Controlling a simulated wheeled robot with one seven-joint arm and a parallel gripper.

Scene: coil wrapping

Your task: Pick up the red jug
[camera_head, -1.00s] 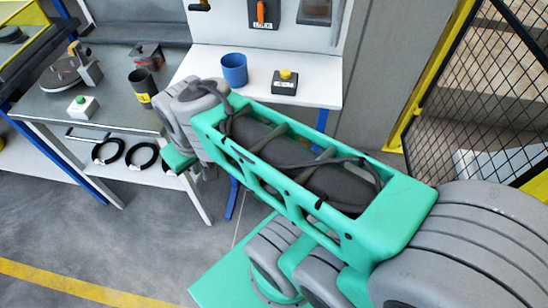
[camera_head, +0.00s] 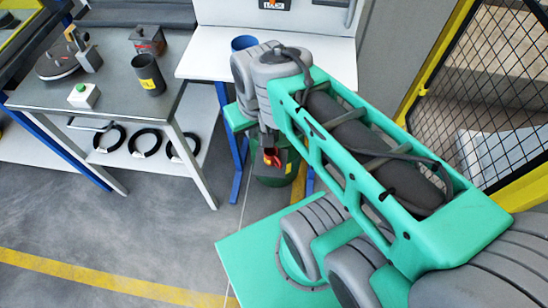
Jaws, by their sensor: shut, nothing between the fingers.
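My gripper (camera_head: 268,150) hangs below the grey wrist, small and partly hidden by my arm. It is shut and points down over a dark green bin (camera_head: 290,170) on the floor. A small red shape (camera_head: 272,158) shows right at the fingertips, against the bin's dark opening. I cannot tell whether it is part of the red jug or of the gripper. No other thing in view is clearly a red jug.
A grey workbench (camera_head: 115,100) on the left carries a black mug (camera_head: 147,80), a green-button box (camera_head: 83,95) and a dark reddish device (camera_head: 148,41). Black rings lie on its shelf. A white table (camera_head: 205,60) bears a blue cup (camera_head: 243,43). A mesh fence (camera_head: 480,90) stands right.

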